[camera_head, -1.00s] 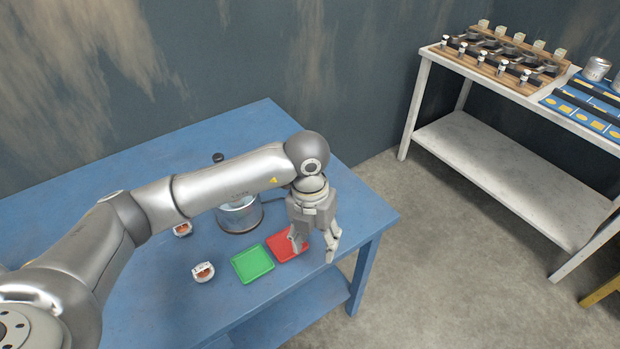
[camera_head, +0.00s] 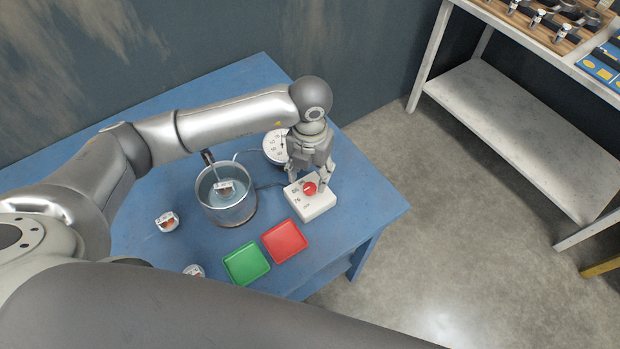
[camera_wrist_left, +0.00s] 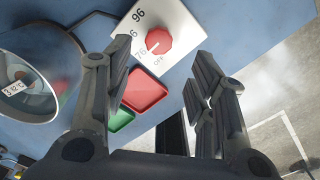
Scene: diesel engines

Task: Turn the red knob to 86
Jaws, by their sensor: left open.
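The red knob (camera_head: 310,188) sits on a white control box (camera_head: 317,207) at the right end of the blue table. It also shows in the left wrist view (camera_wrist_left: 159,41), with printed 96, 76 and OFF around it and another number partly hidden. A pale mark on the knob seems to point toward the 76 side; I cannot tell its exact setting. My left gripper (camera_head: 308,183) is open, pointing down over the box, its fingers on either side of the knob in the head view. I cannot tell whether they touch it. My right gripper is out of view.
A metal pot (camera_head: 227,196) of liquid with a small gauge in it stands left of the box. A white dial (camera_head: 276,147) is behind. A green tray (camera_head: 246,263) and red tray (camera_head: 285,241) lie in front. More gauges (camera_head: 167,222) lie left.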

